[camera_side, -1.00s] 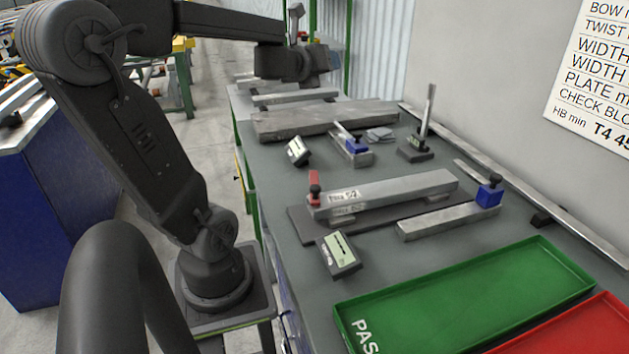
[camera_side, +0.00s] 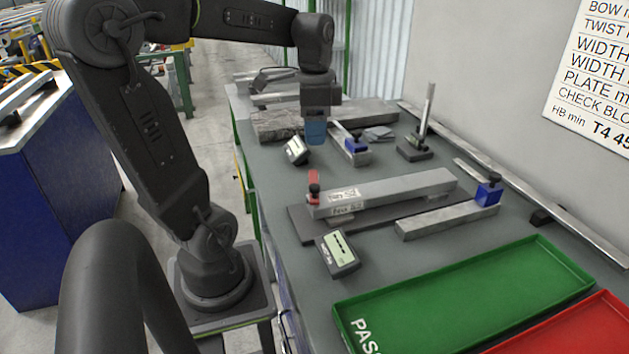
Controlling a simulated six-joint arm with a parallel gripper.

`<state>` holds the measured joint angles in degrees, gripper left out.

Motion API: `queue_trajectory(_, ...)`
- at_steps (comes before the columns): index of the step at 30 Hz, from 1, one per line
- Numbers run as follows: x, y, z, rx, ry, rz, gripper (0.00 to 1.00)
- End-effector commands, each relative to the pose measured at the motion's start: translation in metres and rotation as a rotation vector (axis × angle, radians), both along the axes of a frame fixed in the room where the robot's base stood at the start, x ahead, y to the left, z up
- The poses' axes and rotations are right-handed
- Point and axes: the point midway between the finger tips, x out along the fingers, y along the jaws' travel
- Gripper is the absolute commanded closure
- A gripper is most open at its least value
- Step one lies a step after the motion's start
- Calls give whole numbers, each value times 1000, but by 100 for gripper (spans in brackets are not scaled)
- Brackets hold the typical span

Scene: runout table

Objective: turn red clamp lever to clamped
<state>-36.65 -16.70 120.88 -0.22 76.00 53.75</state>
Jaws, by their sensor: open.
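The red clamp lever (camera_side: 314,180) stands upright at the left end of a grey metal bar (camera_side: 390,190), with a dark knob just below it. The bar lies on a dark base plate (camera_side: 298,226) on the table. My gripper (camera_side: 315,138) points down above the table, behind the red lever and apart from it. Its blue-grey fingers are open, and I see nothing between them. They partly cover the long plank behind.
A small display box (camera_side: 297,151) sits close beside my gripper, and a blue-headed square (camera_side: 352,147) is to its right. Another display box (camera_side: 338,254), a green tray (camera_side: 465,295) and a red tray (camera_side: 580,325) are nearer. A dial stand (camera_side: 416,150) rises behind.

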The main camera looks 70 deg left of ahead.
Motion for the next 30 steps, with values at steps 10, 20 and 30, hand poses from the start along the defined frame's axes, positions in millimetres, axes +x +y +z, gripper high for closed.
queue_trajectory(10, -1, 0, -69, 0, 5, -2, 47)
queue_trajectory(20, -1, 0, -118, 3, 2, -2, 47)
queue_trajectory(30, 0, 1, -127, 5, -1, -2, 47)
